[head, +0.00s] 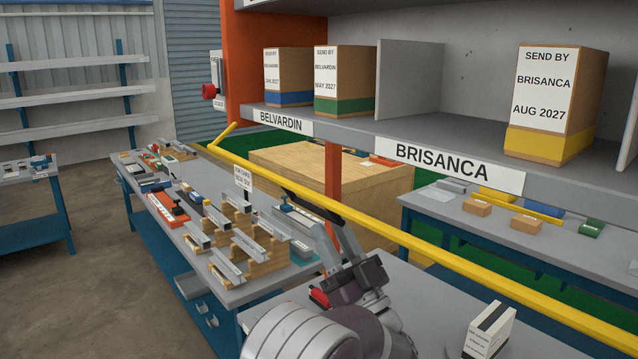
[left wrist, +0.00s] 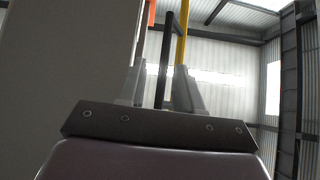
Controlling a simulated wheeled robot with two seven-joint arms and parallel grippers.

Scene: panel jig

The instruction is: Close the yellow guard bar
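The yellow guard bar (head: 440,258) runs diagonally across the head view, from a short bent end at upper left to the lower right edge. It has a black section (head: 308,200) near the middle of the view. My left gripper (head: 329,224) is just below that black section, its two fingers pointing up and apart. In the left wrist view, a black bar (left wrist: 165,60) shows in the gap between the fingers, and a yellow bar (left wrist: 183,35) rises behind the right finger. I cannot tell whether the fingers touch either. My right gripper is not in view.
A shelf with labels and boxes (head: 555,105) stands behind the bar, on an orange post (head: 333,190). A workbench (head: 225,285) with wooden blocks and metal parts lies left of my arm. A small white box (head: 488,330) stands on the near table at lower right.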

